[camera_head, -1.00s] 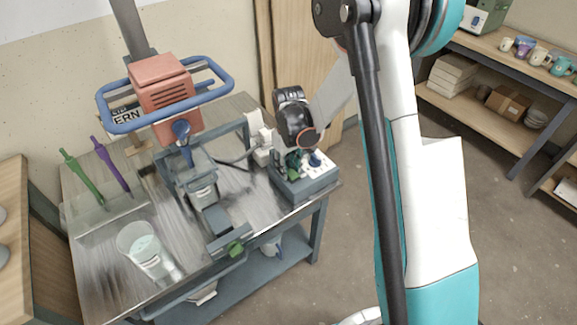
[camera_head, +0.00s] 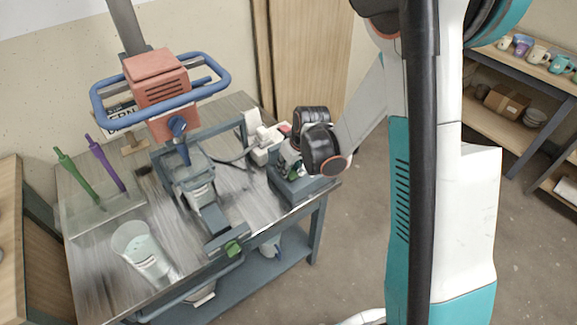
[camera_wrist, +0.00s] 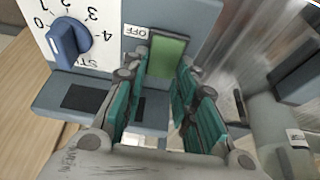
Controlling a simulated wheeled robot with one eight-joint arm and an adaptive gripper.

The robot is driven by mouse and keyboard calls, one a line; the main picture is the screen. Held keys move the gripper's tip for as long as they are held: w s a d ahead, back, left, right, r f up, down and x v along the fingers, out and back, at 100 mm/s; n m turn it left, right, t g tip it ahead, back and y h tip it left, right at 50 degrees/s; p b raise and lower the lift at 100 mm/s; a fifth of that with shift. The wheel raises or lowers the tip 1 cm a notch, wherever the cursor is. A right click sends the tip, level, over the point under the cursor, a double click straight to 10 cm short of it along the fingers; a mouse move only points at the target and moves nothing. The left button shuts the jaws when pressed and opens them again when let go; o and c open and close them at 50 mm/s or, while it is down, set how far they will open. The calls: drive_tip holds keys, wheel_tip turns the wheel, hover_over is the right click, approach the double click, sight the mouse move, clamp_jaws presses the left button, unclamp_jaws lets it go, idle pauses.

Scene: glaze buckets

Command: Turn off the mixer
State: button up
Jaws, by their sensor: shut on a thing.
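The mixer (camera_head: 163,93) has an orange-red motor head with a blue loop handle and stands over the grey workbench. Its grey control box (camera_head: 303,187) sits at the bench's right end. In the wrist view the box shows a blue dial (camera_wrist: 68,40) on a numbered white face and a green switch (camera_wrist: 168,57) beside an upside-down OFF label. My gripper (camera_wrist: 166,60) has its teal-padded fingers on either side of the green switch, shut on it. In the head view my black wrist (camera_head: 322,148) hides most of the fingers and part of the box.
A pale bucket (camera_head: 143,250) stands on the bench's front left. A green and a purple tool (camera_head: 105,162) stand at the left. Shelves with mugs (camera_head: 540,57) stand far right. Open floor lies right of the bench.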

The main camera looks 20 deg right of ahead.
drive_tip(key=o, duration=1)
drive_tip(key=shift+o, duration=0.2)
drive_tip(key=v, duration=1.2)
drive_tip(key=s+r+m+t, duration=0.1)
drive_tip(key=s+r, duration=0.5)
drive_tip(key=s, duration=0.3)
drive_tip(key=s+a+r+m+t+h, duration=0.1)
drive_tip(key=s+r, duration=0.4)
drive_tip(key=s, duration=0.5)
drive_tip(key=shift+r+m+t, duration=0.4)
drive_tip(key=shift+m+t, duration=0.2)
drive_tip(key=shift+m, duration=0.2)
